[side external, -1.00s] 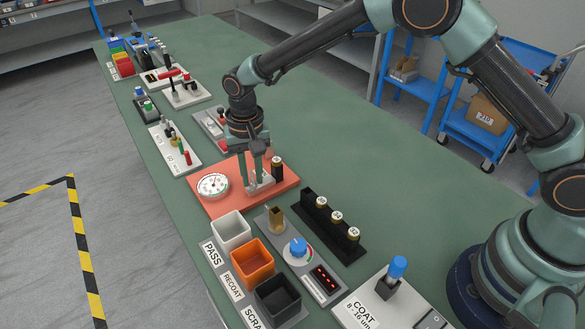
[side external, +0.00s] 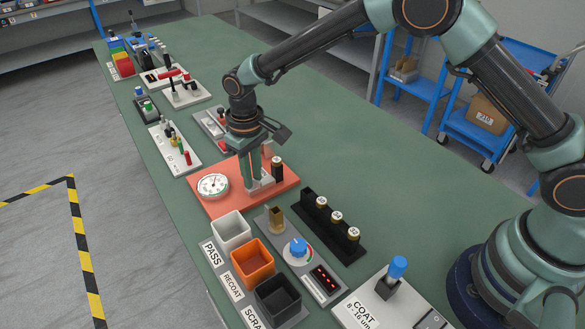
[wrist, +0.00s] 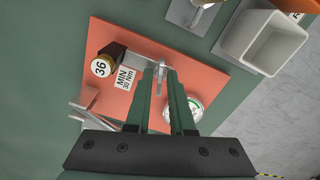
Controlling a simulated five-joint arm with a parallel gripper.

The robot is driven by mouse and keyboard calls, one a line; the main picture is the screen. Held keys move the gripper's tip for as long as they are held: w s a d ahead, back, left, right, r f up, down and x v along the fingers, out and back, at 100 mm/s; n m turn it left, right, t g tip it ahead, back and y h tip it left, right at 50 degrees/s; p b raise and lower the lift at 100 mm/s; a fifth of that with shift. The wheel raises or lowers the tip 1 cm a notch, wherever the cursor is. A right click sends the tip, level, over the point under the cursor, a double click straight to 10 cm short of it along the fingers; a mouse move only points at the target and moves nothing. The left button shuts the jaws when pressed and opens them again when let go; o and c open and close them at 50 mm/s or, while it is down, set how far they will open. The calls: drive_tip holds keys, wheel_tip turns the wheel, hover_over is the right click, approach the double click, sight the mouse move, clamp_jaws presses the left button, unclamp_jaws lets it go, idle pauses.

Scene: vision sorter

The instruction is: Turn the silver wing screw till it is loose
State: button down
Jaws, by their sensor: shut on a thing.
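The red plate (side external: 229,207) lies on the green bench and carries a small silver clamp block (side external: 266,184). My gripper (side external: 259,184) points straight down at this block. In the wrist view my gripper (wrist: 161,75) has its two green fingers closed on the silver wing screw (wrist: 162,63), whose thin wing shows between the fingertips. The fingers hide most of the screw in the side view, so I cannot tell how far it is turned. A dark cylinder with a gold cap, marked 36 (wrist: 100,67), stands at the clamp beside a "MIN 30 Nm" label (wrist: 123,78).
A round white dial gauge (side external: 213,185) sits on the plate left of my gripper. White (side external: 230,231), orange (side external: 253,263) and black (side external: 278,299) bins stand in front. A black rack (side external: 326,228) with several gold-capped cylinders is to the right.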

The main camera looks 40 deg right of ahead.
drive_tip(key=n, duration=0.6)
drive_tip(key=shift+w, duration=0.1)
drive_tip(key=n, duration=0.6)
drive_tip(key=shift+n, duration=0.4)
drive_tip(key=n, duration=1.1)
drive_tip(key=shift+n, duration=0.4)
drive_tip(key=c, duration=1)
unclamp_jaws()
